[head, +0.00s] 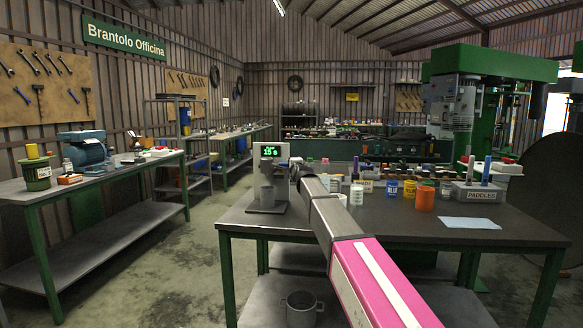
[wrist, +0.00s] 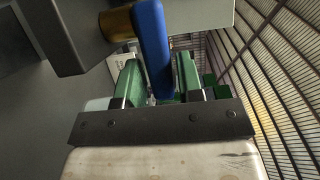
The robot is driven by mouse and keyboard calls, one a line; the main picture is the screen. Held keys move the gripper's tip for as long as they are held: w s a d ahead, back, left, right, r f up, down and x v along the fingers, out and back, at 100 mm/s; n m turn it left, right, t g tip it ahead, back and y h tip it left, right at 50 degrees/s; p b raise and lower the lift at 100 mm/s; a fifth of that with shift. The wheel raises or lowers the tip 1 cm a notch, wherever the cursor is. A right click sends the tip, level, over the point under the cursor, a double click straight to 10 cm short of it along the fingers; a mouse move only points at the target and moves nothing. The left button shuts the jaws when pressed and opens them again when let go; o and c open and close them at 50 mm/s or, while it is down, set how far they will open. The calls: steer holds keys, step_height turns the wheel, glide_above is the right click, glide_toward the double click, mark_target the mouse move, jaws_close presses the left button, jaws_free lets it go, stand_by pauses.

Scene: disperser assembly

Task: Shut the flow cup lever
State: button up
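The flow cup stand (head: 268,185) is a grey unit with a green-lit display (head: 270,151), at the left end of the dark table. In the wrist view, a blue lever (wrist: 152,40) hangs from a brass fitting (wrist: 116,24) under a grey body. My gripper (wrist: 158,62) has two green fingers spread apart, with the lower part of the lever in the gap between them. The lever appears closer to the right finger; I cannot tell whether they touch. In the head view, my arm hides most of the gripper and the lever.
The dark table (head: 480,228) carries jars, an orange cup (head: 425,198), a paddle holder (head: 477,195) and a light-blue sheet (head: 468,223) to the right of my arm. A metal pot (head: 301,308) is on the lower shelf. Open floor lies between this table and the left bench (head: 100,177).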

steer(key=v, duration=0.9)
steer(key=shift+s, duration=0.35)
steer(key=shift+d, duration=0.1)
